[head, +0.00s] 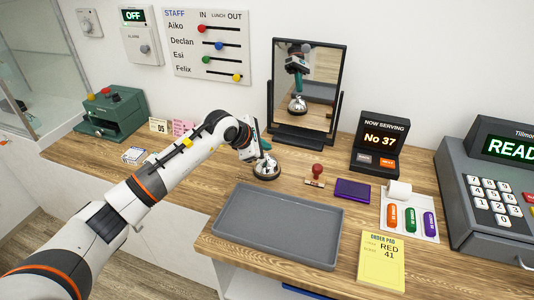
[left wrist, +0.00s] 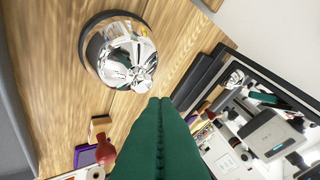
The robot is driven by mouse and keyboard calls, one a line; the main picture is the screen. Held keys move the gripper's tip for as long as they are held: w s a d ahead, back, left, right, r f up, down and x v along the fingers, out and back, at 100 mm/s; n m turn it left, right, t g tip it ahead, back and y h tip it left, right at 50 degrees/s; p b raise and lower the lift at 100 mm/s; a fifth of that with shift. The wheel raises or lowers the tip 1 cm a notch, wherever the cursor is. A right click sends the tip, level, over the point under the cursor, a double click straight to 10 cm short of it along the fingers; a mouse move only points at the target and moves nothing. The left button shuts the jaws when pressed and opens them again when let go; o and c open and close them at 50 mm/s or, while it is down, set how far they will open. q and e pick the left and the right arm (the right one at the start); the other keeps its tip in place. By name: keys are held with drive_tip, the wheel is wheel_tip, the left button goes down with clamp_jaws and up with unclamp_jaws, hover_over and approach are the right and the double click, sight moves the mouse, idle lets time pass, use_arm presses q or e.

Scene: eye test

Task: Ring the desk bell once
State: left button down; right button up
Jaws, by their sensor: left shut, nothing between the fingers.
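The desk bell (head: 267,169) is a shiny chrome dome on a dark base, upright on the wooden counter behind the grey tray. In the left wrist view the bell (left wrist: 118,52) shows its dome and top button. My left gripper (head: 260,154) is over the bell, its green fingers pointing down and shut with nothing between them. In the left wrist view the fingertips (left wrist: 160,100) appear right by the button. The mirror (head: 322,80) also shows the fingers close above the bell. I cannot tell whether they touch it. My right gripper is in neither view.
The grey tray (head: 278,225) lies in front of the bell. A red-handled stamp (head: 317,172) and purple ink pad (head: 352,190) are to its right. The Now Serving display (head: 380,142) and cash register (head: 490,185) stand farther right. A green machine (head: 112,112) stands at left.

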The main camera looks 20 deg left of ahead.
use_arm(q)
wheel_tip(320, 180, up, 5)
drive_tip(key=shift+p, duration=1.15)
